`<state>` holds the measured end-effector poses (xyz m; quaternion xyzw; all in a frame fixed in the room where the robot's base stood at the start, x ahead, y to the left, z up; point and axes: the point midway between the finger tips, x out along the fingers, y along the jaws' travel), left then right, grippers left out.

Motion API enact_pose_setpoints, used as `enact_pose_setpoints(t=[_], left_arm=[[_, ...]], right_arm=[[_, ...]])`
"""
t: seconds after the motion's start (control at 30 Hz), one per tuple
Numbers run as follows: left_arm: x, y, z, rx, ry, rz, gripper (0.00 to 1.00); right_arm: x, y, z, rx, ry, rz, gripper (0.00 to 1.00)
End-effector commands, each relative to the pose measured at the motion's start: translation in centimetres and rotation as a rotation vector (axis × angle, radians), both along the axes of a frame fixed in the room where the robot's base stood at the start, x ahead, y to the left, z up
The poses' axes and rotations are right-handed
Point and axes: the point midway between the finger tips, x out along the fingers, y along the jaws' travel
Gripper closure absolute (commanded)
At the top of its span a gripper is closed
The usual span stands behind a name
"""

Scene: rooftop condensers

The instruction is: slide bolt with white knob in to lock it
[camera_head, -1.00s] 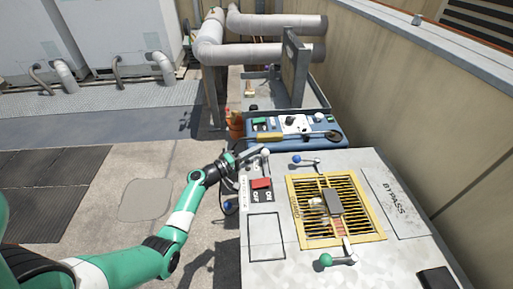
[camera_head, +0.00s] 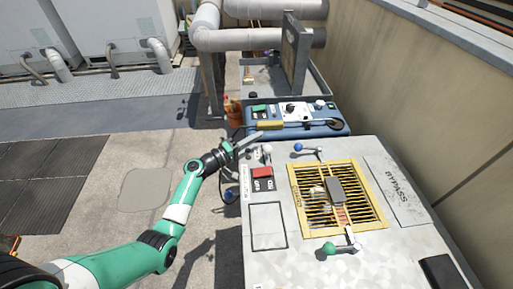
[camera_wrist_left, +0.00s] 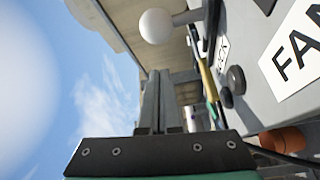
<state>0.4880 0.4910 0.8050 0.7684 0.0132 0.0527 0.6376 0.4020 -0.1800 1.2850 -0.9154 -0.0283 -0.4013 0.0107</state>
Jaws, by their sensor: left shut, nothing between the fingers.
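The white knob (camera_head: 267,149) sits at the far left corner of the grey cabinet top (camera_head: 270,270), on a short stem. It shows large and round at the top of the left wrist view (camera_wrist_left: 156,26). My left gripper (camera_head: 259,136) is shut and empty, reaching in from the left beside the knob. In the left wrist view its two fingers (camera_wrist_left: 159,78) lie together and point toward the knob, with a small gap seen between tips and knob. Whether they touch it is unclear. The bolt is mostly hidden. My right gripper is not in view.
A red switch (camera_head: 262,172), blue-knobbed lever (camera_head: 299,147), green-knobbed lever (camera_head: 329,248) and yellow grille (camera_head: 376,206) are on the cabinet. A wall runs along the right. Open floor lies left.

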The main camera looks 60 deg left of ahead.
Motion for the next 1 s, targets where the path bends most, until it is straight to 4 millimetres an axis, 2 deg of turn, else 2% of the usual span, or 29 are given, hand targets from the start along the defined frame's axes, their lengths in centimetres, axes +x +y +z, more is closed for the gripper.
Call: enact_pose_setpoints(t=[0.03,0.1,0.3,0.5,0.63,1.0], left_arm=[[-0.6,0.4,0.0,-0.001,0.001,0.001,1.0],[-2.2,0.1,0.1,-0.002,0.002,0.002,1.0],[-6.5,-0.2,-0.2,-0.002,0.002,0.004,1.0],[-9.3,-0.5,-0.4,-0.001,0.001,0.001,1.0],[-9.9,-0.6,-0.6,-0.001,0.001,0.0,1.0],[-9.9,-0.6,-0.6,0.0,0.0,-0.001,1.0]], right_arm=[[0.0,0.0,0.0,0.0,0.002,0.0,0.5],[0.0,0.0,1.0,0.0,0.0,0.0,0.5],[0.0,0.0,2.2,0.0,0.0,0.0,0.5],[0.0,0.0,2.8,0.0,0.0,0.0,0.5],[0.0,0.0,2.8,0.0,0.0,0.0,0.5],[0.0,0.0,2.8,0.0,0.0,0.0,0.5]])
